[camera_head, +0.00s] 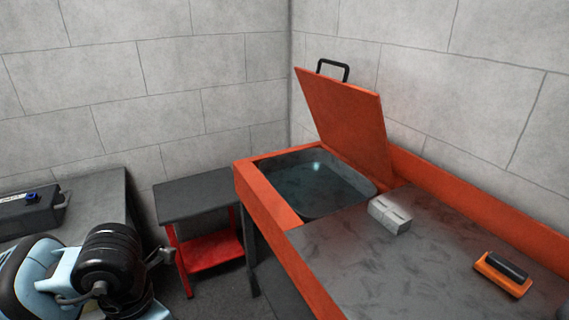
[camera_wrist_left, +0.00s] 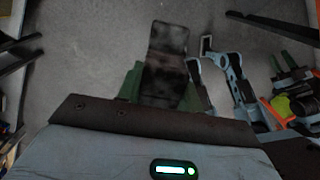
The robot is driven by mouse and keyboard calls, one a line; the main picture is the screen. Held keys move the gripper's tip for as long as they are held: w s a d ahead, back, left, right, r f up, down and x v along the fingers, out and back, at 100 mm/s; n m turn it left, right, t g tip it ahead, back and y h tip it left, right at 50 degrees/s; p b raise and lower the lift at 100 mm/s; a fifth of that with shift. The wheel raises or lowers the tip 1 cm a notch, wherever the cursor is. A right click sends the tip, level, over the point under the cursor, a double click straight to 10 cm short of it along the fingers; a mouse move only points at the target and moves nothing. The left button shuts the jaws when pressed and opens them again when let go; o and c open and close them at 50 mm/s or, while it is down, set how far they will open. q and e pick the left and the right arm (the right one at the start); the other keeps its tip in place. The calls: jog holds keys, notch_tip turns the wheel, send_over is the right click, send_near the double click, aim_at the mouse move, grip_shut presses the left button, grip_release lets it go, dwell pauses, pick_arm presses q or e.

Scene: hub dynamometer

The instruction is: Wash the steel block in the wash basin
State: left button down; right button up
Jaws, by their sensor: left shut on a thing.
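In the left wrist view my left gripper (camera_wrist_left: 160,92) is shut on a dark, stained block (camera_wrist_left: 167,42), which looks like the steel block. Green finger pads show on both sides of it, and bare floor lies beyond it. In the head view my left arm comes in at the lower left; its fingers and the held block cannot be made out there. The wash basin (camera_head: 283,216) is set in an orange-framed bench at the centre. Its orange lid (camera_head: 345,120) stands open, and water (camera_head: 305,185) shows inside.
A light grey block (camera_head: 390,214) lies on the bench top beside the basin. An orange and black brush-like tool (camera_head: 503,275) lies farther right. A small red cart (camera_head: 205,197) stands left of the basin. A dark case (camera_head: 28,211) sits on a grey table (camera_head: 98,210).

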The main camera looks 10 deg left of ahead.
pick_arm(q)
jog(key=m, duration=0.5)
jog(key=shift+w+d+m, duration=0.3)
jog(key=m, duration=0.3)
jog(key=shift+w+d, duration=0.15)
jog(key=shift+d, duration=0.05)
jog(key=m, duration=0.4)
jog(key=shift+w+d, duration=0.2)
jog(key=m, duration=0.3)
jog(key=shift+w+d+m, duration=0.15)
jog(key=shift+d+m, duration=0.05)
jog(key=shift+m, duration=0.2)
jog(key=m, duration=0.7)
jog(key=shift+w+d, duration=0.35)
jog(key=m, duration=0.3)
jog(key=shift+w+d, duration=0.15)
jog(key=shift+d, duration=0.05)
jog(key=m, duration=0.4)
jog(key=shift+w+d+m, duration=0.2)
jog(key=shift+m, duration=0.1)
jog(key=shift+d, duration=0.1)
